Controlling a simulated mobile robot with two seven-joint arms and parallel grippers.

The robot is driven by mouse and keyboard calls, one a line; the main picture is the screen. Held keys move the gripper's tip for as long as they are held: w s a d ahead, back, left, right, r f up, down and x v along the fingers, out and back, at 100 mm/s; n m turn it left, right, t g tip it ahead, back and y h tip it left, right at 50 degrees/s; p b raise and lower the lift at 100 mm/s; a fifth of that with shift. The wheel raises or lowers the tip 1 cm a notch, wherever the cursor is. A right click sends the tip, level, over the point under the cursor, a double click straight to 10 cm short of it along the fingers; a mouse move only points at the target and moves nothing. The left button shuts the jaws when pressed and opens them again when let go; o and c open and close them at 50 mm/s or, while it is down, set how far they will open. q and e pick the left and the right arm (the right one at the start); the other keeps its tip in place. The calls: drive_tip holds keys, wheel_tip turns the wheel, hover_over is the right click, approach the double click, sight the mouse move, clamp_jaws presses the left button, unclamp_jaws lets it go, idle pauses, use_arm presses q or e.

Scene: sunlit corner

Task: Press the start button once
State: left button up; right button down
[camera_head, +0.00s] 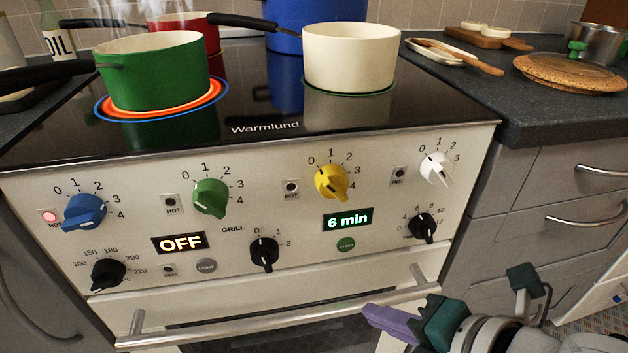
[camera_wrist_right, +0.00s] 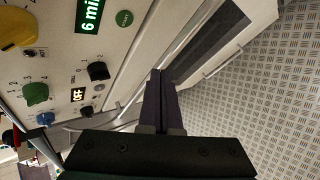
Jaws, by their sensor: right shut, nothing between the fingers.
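The start button is a small round green button (camera_head: 346,244) on the stove's front panel, just under the green "6 min" display (camera_head: 347,219). It also shows near the top of the right wrist view (camera_wrist_right: 124,18), beside the display (camera_wrist_right: 89,14). My right gripper (camera_head: 372,313) has purple fingers and is shut and empty. In the head view it is below the button and slightly right, in front of the oven door handle. Its shut fingers also show in the right wrist view (camera_wrist_right: 161,75), apart from the button. My left gripper is not in view.
The oven handle (camera_head: 290,322) crosses below the panel. A black knob (camera_head: 422,228) is right of the button, a yellow knob (camera_head: 331,182) above, another black knob (camera_head: 264,253) left. A green pot (camera_head: 150,75) and a cream pot (camera_head: 350,58) stand on the hob (camera_head: 260,110).

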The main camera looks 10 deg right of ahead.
sight(346, 245)
drive_tip(key=w+b, duration=0.4)
drive_tip(key=w, duration=0.2)
drive_tip(key=shift+w+a+f, duration=0.1)
drive_tip(key=shift+w+f, duration=0.05)
drive_tip(key=shift+w, duration=0.9)
idle(0.4)
idle(0.7)
drive_tip(key=shift+w, duration=0.15)
drive_tip(key=shift+w+b, duration=0.3)
